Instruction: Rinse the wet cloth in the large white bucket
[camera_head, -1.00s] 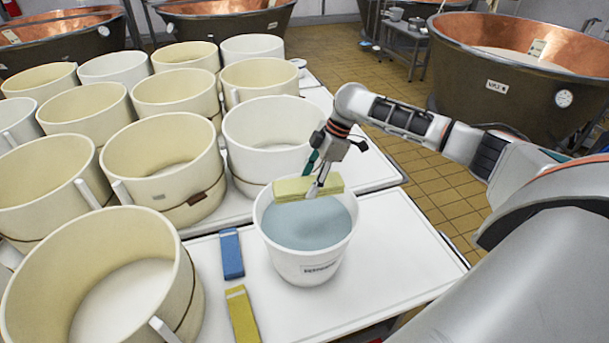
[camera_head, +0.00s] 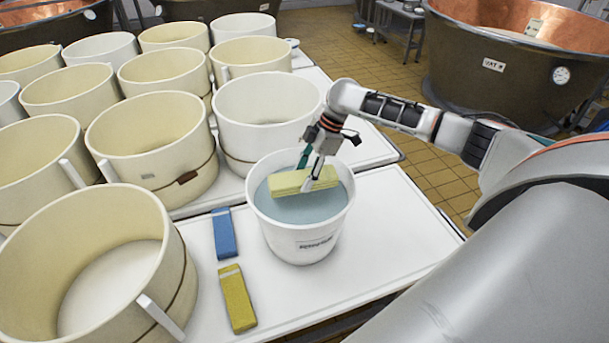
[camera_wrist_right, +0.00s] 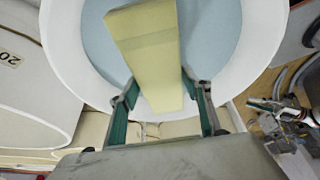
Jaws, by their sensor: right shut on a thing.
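The large white bucket (camera_head: 303,243) stands on the white table and holds blue-grey water (camera_head: 312,210). The cloth is a pale yellow folded block (camera_head: 290,182). My right gripper (camera_head: 313,182) is shut on it and holds it inside the bucket's rim, at or just above the water; exact contact is unclear. In the right wrist view the cloth (camera_wrist_right: 150,50) lies between the two green-sided fingers, with the water (camera_wrist_right: 210,35) behind it and the bucket rim (camera_wrist_right: 248,60) around.
A blue block (camera_head: 224,234) and a yellow block (camera_head: 238,298) lie on the table (camera_head: 385,235) left of the bucket. Several cream and white tubs, one a near tub (camera_head: 185,285), crowd the left. Table space right of the bucket is free. A copper vat (camera_head: 500,75) stands behind.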

